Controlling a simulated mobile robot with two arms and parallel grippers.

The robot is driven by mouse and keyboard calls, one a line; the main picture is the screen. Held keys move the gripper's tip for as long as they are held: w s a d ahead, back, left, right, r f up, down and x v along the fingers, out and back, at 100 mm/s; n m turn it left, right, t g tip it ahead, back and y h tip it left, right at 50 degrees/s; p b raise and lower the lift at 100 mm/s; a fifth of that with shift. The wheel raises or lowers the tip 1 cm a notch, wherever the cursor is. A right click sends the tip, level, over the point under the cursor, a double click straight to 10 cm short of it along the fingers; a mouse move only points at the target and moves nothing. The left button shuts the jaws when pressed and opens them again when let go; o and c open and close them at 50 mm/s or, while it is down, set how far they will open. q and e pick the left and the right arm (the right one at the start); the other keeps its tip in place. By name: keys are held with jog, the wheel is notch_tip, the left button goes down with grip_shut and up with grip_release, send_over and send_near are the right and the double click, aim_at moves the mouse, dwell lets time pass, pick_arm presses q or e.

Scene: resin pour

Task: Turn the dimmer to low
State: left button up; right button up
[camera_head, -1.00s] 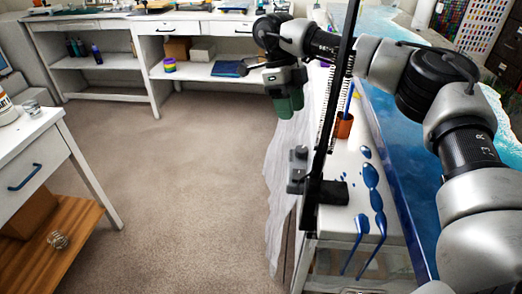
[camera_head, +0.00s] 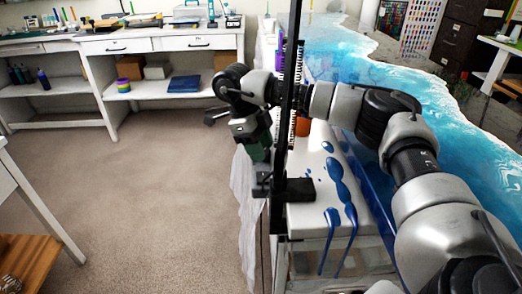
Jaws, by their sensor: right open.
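No part labelled as a dimmer can be made out. A black upright post with a spring (camera_head: 291,90) stands at the edge of the white bench. A small dark grey fitting (camera_head: 262,186) sits low on the post's left side, and a black block (camera_head: 299,190) lies at its foot on the bench top. The fitting may be a clamp or a control; I cannot tell. My right gripper (camera_head: 259,158) has green fingers pointing down, just left of the post and above the fitting. It is open and appears empty. My left gripper is out of view.
Blue resin spills (camera_head: 340,190) lie on the bench, with an orange cup (camera_head: 302,126) behind the post. A blue and white resin table (camera_head: 400,85) fills the right. A white shelf bench (camera_head: 160,45) stands at the back. The carpet (camera_head: 165,180) is clear.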

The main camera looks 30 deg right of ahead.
jog(key=shift+f, duration=0.25)
jog(key=c, duration=0.6)
jog(key=shift+c, duration=0.2)
